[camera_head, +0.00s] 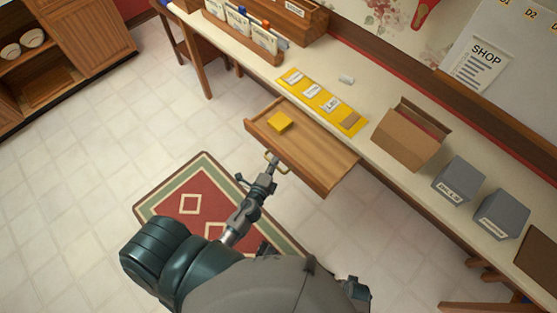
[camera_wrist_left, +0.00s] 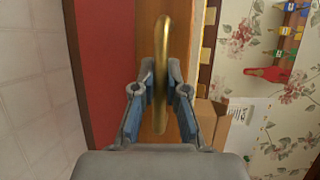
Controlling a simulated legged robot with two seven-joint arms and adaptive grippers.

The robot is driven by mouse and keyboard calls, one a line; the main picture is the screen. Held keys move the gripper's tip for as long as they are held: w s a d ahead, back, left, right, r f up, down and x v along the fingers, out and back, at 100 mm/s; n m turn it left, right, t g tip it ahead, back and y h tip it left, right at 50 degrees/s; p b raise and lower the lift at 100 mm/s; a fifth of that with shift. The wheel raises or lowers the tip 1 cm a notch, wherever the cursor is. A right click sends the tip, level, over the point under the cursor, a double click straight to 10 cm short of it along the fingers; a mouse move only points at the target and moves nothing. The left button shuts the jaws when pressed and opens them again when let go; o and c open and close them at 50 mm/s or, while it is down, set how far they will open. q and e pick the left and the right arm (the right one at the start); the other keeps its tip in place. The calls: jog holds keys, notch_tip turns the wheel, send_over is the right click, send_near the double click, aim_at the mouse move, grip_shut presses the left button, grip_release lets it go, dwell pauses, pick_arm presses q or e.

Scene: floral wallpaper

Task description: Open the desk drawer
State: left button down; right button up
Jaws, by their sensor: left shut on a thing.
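The wooden desk drawer (camera_head: 318,158) stands pulled out from under the long desk (camera_head: 375,140). A yellow block (camera_head: 280,121) lies inside it near its left end. My left gripper (camera_head: 272,162) is at the drawer's front and is shut on the brass handle (camera_head: 284,168). In the left wrist view the handle (camera_wrist_left: 162,75) passes between the two fingers of my left gripper (camera_wrist_left: 160,95), with the drawer front behind it. My right gripper cannot be made out in the head view.
On the desk are a yellow labelled strip (camera_head: 320,99), an open cardboard box (camera_head: 410,137), grey boxes (camera_head: 459,180) and a file rack (camera_head: 242,36). A red and green rug (camera_head: 190,190) lies on the tiled floor below. A wooden cabinet (camera_head: 90,40) stands at the upper left.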

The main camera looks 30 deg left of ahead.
pick_arm(q)
jog(key=shift+a+f, duration=0.1)
jog(key=shift+a, duration=0.05)
jog(key=c, duration=1.5)
grip_release()
jog(key=shift+o, duration=0.2)
jog(key=s+r, duration=0.2)
jog(key=s, duration=0.9)
jog(key=shift+s+d, duration=0.3)
jog(key=shift+s, duration=0.1)
pick_arm(e)
jog(key=shift+s+f, duration=0.1)
jog(key=shift+s, duration=0.2)
